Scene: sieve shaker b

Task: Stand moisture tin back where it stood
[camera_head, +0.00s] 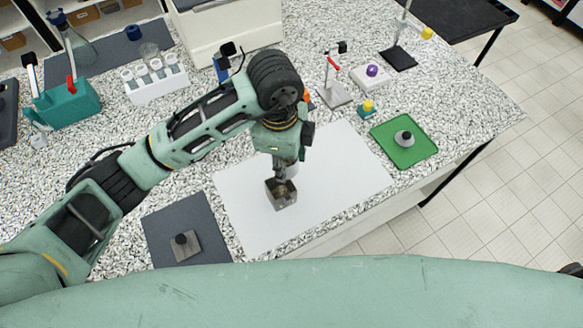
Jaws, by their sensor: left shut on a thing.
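My left gripper (280,180) is over the white sheet (335,165) in the middle of the bench and points down. It is shut on a small grey, box-like metal thing (282,198) with a brownish patch on its side. This appears to be the moisture tin, but it is small and partly hidden by the gripper. I cannot tell whether it touches the sheet. My right gripper is not in view.
A dark mat (165,222) at front left bears a grey plate with a black knob (184,245). A green mat (418,153) at right bears a grey knobbed piece (404,138). A white rack (157,86) and a teal box (68,106) stand at back left.

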